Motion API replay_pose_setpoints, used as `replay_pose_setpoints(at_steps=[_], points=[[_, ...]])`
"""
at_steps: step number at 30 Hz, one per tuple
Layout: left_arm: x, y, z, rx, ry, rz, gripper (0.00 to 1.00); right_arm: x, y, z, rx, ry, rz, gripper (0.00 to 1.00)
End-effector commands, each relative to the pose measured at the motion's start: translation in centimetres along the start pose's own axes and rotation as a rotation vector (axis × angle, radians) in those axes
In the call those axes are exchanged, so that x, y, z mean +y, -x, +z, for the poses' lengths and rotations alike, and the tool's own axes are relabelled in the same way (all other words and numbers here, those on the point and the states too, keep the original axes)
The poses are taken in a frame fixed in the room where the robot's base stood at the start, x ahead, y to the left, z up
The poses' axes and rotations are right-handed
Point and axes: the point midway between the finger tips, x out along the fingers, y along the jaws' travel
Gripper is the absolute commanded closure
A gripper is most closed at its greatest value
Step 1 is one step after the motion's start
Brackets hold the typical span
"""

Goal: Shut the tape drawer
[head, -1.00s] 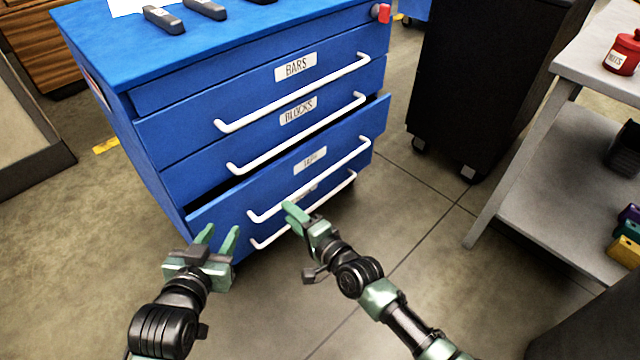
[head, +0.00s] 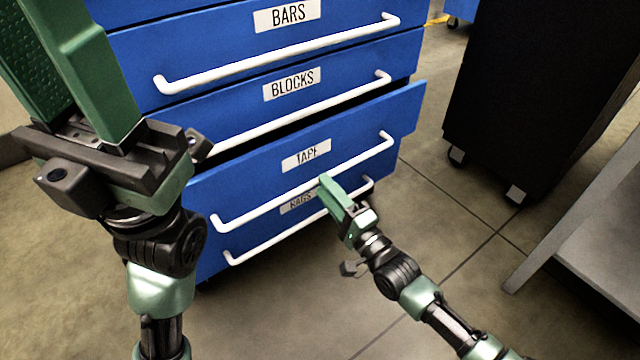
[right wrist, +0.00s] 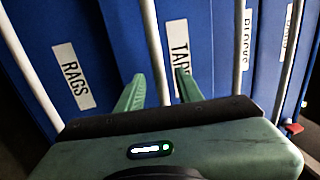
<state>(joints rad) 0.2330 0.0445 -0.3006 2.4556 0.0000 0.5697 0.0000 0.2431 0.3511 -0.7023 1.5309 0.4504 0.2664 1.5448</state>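The blue tape drawer (head: 400,115) is labelled TAPE and stands out from the cabinet front in the head view, with a dark gap above it. Its white bar handle (head: 290,188) crosses its front. My right gripper (head: 335,190) is at the right half of that handle. In the right wrist view the tape handle (right wrist: 153,45) runs between my two green fingers (right wrist: 158,88), which are apart, with room on both sides. My left gripper (head: 50,25) is large and near the camera at the left, fingers pointing up and apart, covering the cabinet's left part.
The bars drawer (head: 350,20) and blocks drawer (head: 350,75) above look shut. The rags drawer handle (head: 290,232) is just below the tape handle. A black wheeled cabinet (head: 530,90) and a grey shelf unit (head: 600,220) stand at the right. Floor between is clear.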

Motion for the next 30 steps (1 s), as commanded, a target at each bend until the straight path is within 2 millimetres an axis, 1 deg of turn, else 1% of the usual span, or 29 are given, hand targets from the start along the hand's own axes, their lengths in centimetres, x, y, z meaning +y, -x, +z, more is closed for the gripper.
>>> replay_pose_setpoints(at_steps=[1, 3, 7, 11, 17, 20, 21, 30], points=[[0.1, 0.2, -0.2, 0.013, -0.002, 0.004, 0.64, 0.2, -0.8, 0.0, 0.000, 0.001, -0.004, 0.64], [0.2, -0.1, -0.5, 0.026, -0.004, 0.010, 0.64, 0.3, -1.8, 0.0, 0.000, 0.001, -0.002, 0.64], [0.3, -0.5, -0.8, 0.040, -0.006, 0.016, 0.64, 0.2, -3.0, 0.0, 0.000, 0.001, 0.000, 0.64], [0.3, -0.7, -0.9, 0.046, -0.007, 0.019, 0.64, 0.1, -3.5, 0.0, 0.000, 0.002, 0.001, 0.64], [0.3, -0.8, -0.8, 0.045, -0.007, 0.019, 0.64, 0.0, -3.5, 0.0, 0.000, 0.001, 0.002, 0.64], [0.3, -0.8, -0.8, 0.045, -0.007, 0.019, 0.64, 0.0, -3.5, 0.0, 0.000, 0.001, 0.002, 0.89], [0.3, -0.8, -0.8, 0.045, -0.007, 0.019, 0.64, 0.0, -3.5, 0.0, 0.000, 0.001, 0.002, 1.00], [0.4, -0.8, -0.8, 0.046, -0.007, 0.019, 0.64, 0.1, -3.5, 0.0, 0.000, 0.001, 0.002, 1.00]])
